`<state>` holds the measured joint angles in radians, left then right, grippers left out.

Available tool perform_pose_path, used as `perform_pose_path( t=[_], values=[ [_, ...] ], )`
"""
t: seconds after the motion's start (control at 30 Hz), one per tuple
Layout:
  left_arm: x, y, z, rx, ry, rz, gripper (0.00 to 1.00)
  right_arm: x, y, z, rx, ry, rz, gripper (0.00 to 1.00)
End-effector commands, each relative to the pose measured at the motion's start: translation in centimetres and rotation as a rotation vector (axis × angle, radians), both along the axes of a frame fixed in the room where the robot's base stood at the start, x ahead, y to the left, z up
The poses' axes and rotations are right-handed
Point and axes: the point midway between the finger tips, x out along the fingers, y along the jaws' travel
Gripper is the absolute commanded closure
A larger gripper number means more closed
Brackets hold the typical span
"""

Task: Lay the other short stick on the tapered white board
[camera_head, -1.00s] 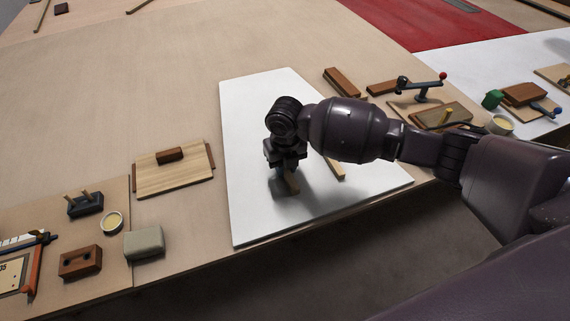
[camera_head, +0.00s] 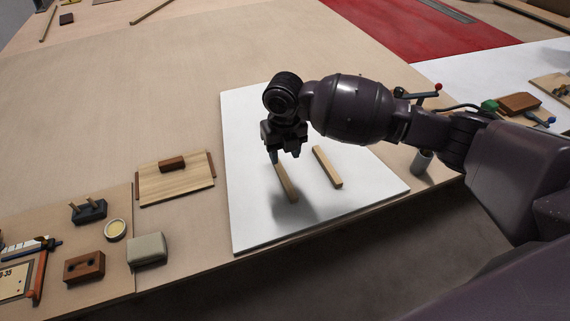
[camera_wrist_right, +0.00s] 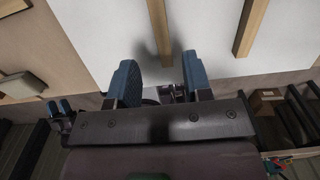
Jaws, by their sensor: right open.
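The tapered white board (camera_head: 250,215) lies on the bench near its front edge. Two short wooden sticks lie on it, side by side and apart. The left stick (camera_head: 287,184) is just below my right gripper (camera_head: 284,156), and the right stick (camera_head: 327,167) lies to its right. In the right wrist view the left stick (camera_wrist_right: 159,32) runs toward the gap between the blue fingertips (camera_wrist_right: 158,78), and the right stick (camera_wrist_right: 249,27) is off to the right. My right gripper is open and empty, above the board.
Left of the board is a wooden panel with a dark handle (camera_head: 172,164). Nearer the front are a grey-green block (camera_head: 147,250), a brown block (camera_head: 84,267) and a small round dish (camera_head: 115,229). A red area (camera_head: 400,25) lies at the back. The bench behind the board is clear.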

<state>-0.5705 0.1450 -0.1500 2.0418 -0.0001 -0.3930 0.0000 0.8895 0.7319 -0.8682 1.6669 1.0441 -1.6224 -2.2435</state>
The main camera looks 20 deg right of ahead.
Motion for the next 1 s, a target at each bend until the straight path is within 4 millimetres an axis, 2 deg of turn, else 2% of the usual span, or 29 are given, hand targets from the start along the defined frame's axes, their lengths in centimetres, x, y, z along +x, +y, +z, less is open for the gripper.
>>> perform_pose_path(
  t=[0.03,0.1,0.33,0.87,1.0],
  values=[
    [0.0,0.0,0.2,0.000,-0.002,0.001,0.54,0.0,0.0,1.1,0.000,-0.003,0.001,0.54],
    [-0.1,0.0,0.3,0.000,-0.001,0.002,0.54,0.0,0.0,2.0,-0.001,-0.002,0.000,0.54],
    [-0.3,0.1,0.4,0.000,0.001,0.004,0.54,0.0,0.0,3.5,0.000,0.000,-0.001,0.54],
    [-0.3,0.1,0.4,0.000,0.001,0.004,0.54,-0.1,0.0,3.5,0.001,0.002,-0.002,0.54],
    [-0.3,0.1,0.4,0.000,0.001,0.004,0.54,-1.2,0.6,2.3,0.018,0.006,-0.048,0.54]
  ],
)
